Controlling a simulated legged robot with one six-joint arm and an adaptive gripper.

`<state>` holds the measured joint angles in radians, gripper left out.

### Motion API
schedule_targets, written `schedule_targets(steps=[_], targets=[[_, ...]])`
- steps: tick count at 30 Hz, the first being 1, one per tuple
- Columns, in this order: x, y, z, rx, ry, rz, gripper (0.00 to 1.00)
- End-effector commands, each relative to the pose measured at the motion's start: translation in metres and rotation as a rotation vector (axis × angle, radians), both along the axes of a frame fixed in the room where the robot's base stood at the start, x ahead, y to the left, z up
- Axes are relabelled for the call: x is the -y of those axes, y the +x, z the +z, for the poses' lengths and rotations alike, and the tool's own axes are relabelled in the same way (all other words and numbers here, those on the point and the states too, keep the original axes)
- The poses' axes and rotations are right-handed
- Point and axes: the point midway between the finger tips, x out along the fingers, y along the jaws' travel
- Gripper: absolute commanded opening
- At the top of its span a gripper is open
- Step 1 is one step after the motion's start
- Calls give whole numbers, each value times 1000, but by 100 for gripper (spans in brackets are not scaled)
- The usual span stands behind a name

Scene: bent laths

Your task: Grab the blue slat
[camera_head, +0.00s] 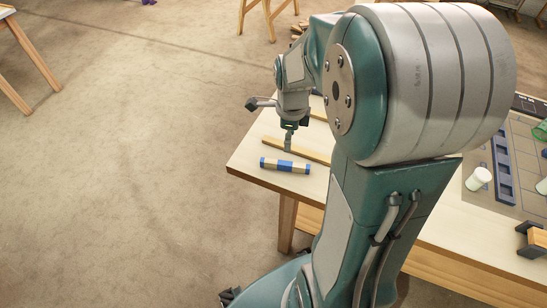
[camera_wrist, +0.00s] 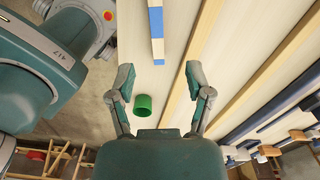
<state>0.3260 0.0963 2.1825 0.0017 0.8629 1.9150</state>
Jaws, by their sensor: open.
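A long blue strip (camera_wrist: 290,113) lies at the right of the wrist view, beyond the wooden laths; it looks like the blue slat, but its far end is cut off. A shorter lath banded in blue and pale (camera_wrist: 157,20) enters at the top of the wrist view. A lath banded in blue and tan (camera_head: 285,166) lies near the table corner in the head view. My gripper (camera_wrist: 160,74) is open and empty, with its fingers spread above the pale tabletop. It also shows in the head view (camera_head: 289,146), above or beside a tan lath.
Tan laths (camera_wrist: 266,68) run diagonally across the table (camera_head: 252,163). A green cylinder (camera_wrist: 143,105) is near my left finger. In the head view, my arm hides much of the table; a white cylinder (camera_head: 478,179) and a blue slotted rack (camera_head: 503,170) stand right.

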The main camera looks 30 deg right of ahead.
Motion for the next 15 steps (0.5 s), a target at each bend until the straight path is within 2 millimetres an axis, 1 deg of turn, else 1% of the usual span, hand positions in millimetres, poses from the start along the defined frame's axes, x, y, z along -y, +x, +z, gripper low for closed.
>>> schedule_targets(steps=[2, 9, 15], targets=[[0, 0, -8, -4, 1, -5, 66], [0, 0, -46, -5, 2, -1, 66], [-2, 0, -62, -3, 0, -1, 66]])
